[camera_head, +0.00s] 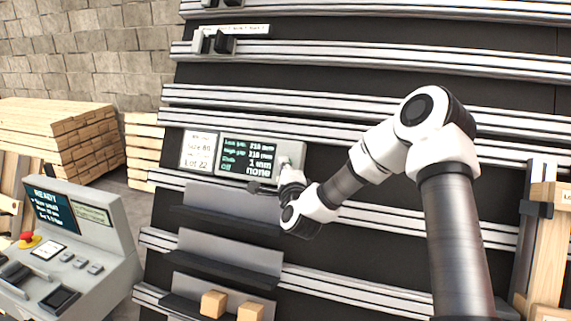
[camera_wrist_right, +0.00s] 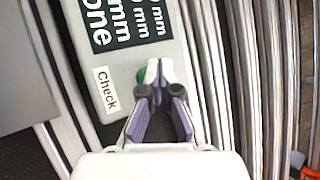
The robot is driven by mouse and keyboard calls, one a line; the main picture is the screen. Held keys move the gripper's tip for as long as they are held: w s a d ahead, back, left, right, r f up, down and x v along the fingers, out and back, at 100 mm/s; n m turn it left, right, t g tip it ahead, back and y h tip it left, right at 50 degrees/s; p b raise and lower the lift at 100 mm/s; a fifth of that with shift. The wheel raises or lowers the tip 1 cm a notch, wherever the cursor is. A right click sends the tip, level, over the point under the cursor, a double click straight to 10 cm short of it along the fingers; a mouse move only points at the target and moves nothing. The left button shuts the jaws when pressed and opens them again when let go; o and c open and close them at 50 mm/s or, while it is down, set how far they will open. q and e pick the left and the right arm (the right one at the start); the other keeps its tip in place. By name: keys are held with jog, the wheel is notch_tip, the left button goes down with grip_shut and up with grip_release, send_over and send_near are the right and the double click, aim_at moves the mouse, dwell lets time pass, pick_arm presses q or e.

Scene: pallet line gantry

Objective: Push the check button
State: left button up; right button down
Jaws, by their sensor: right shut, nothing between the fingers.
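The display panel (camera_head: 248,158) is a grey box with a dark screen of white and green text, mounted on the rail wall. In the right wrist view, its lower end (camera_wrist_right: 124,72) carries a white label (camera_wrist_right: 106,90) reading "Check". A green button (camera_wrist_right: 142,76) shows beside that label, partly hidden behind my fingertips. My right gripper (camera_wrist_right: 158,72) is shut and empty, its tips over or against the button; I cannot tell whether they touch it or press it in. In the head view my right gripper (camera_head: 288,172) is at the panel's right end. My left gripper is not in view.
A white lot card (camera_head: 198,150) hangs left of the panel. Below are grey shelves (camera_head: 230,250), the lowest with wooden blocks (camera_head: 213,303). A console (camera_head: 75,240) with a "READY" screen stands at left. Metal rails (camera_head: 400,60) cross the wall, and timber (camera_head: 60,130) is stacked behind.

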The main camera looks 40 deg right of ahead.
jog(key=shift+s+a+r, duration=0.4)
jog(key=shift+a, duration=0.25)
jog(key=a, duration=0.1)
jog(key=s+a+r, duration=0.2)
jog(key=a, duration=0.1)
jog(key=shift+r+b, duration=0.2)
jog(key=shift+b, duration=0.1)
jog(key=shift+f, duration=0.15)
dwell(0.7)
